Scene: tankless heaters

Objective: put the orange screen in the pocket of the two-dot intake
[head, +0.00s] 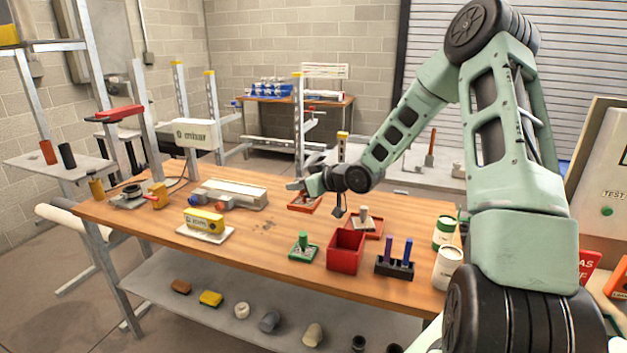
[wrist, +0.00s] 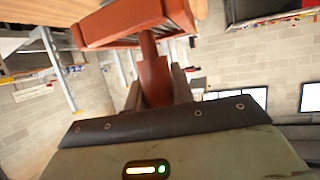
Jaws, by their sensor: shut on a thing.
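My gripper (wrist: 158,85) is shut on the orange screen (wrist: 135,20). In the wrist view its stem sits between the two fingers and its broad ribbed block lies beyond the fingertips. In the head view my gripper (head: 297,186) is over the middle of the wooden table, just above a red-orange square piece (head: 305,204). I cannot tell there whether this piece is the held screen or a tray under it. I cannot make out a two-dot mark or a pocket on anything in view.
A yellow block on a white plate (head: 205,234) and a long pale unit (head: 232,192) stand left. A green knobbed piece (head: 302,248), red bin (head: 346,250), grey-knobbed piece on a red tray (head: 366,222) and purple-peg rack (head: 394,267) stand in front. Bare wood (head: 262,250) lies between.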

